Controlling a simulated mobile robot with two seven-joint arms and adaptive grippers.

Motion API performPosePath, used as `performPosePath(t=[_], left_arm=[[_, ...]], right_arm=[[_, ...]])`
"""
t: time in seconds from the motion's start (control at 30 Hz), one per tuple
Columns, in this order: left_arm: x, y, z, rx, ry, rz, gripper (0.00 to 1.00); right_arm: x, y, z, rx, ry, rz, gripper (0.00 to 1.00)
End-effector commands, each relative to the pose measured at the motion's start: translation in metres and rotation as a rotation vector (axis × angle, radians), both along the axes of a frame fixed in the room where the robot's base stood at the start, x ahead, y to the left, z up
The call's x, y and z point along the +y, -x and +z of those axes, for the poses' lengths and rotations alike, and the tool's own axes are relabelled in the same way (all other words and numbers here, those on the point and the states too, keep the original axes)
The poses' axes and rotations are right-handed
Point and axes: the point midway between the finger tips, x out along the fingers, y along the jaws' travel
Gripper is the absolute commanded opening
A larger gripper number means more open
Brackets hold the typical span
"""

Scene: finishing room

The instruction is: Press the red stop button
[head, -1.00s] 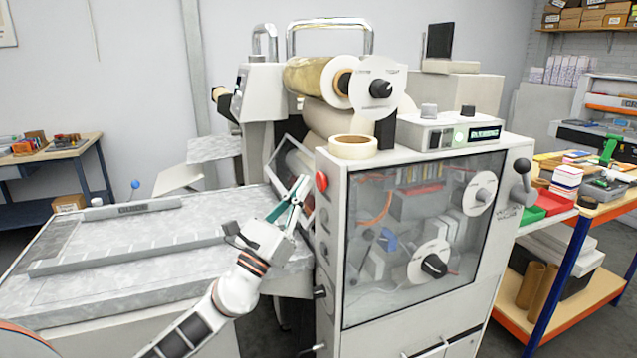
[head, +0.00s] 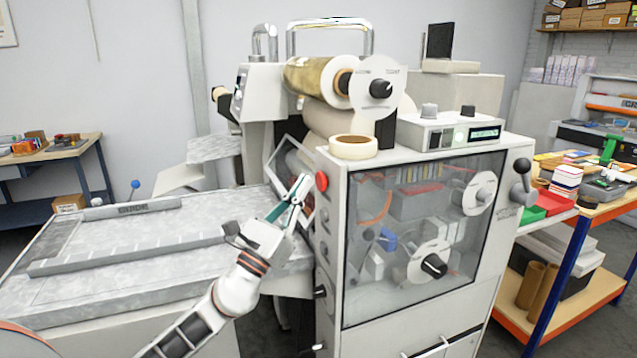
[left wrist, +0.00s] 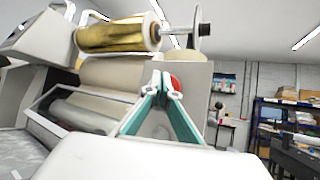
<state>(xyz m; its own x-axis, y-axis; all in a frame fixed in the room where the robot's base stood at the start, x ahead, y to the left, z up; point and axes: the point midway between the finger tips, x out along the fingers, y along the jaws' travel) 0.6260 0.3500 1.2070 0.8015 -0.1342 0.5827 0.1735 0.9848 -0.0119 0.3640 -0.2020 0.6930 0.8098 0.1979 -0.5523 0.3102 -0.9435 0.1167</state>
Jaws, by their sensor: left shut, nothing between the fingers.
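The red stop button (head: 321,181) sits on the upper left edge of the machine's white cabinet (head: 330,245). In the left wrist view the red button (left wrist: 174,82) shows just behind my fingertips, partly hidden by them. My left gripper (head: 302,186) is shut and empty, its teal fingers pointing up and right. Its tips are just left of the button in the head view, with a small gap in the picture. I cannot tell whether they touch it in depth. The left gripper also shows in the left wrist view (left wrist: 166,88). My right gripper is not in view.
A gold foil roll (head: 318,76) and a tape roll (head: 353,147) are on top of the machine. A flat grey feed table (head: 110,245) lies to the left, under my left arm. A blue-legged bench (head: 590,215) with coloured items stands at the right.

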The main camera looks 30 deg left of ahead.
Motion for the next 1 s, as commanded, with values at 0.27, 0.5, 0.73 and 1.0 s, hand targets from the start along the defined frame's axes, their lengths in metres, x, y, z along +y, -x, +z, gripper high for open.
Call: performPosePath(t=[0.27,0.5,0.73,1.0], left_arm=[[-0.0053,-0.006,-0.0005,0.0,0.001,-0.001,0.0],[-0.0055,-0.0061,-0.0001,0.0,0.001,-0.001,0.0],[-0.006,-0.0069,-0.0001,0.0,0.001,-0.001,0.0],[-0.0079,-0.0091,0.0,0.0,0.001,-0.001,0.0]], right_arm=[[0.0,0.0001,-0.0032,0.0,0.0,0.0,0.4],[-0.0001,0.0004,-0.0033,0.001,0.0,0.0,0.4],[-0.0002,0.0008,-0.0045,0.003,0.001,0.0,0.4],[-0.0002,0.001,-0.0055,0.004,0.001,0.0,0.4]])
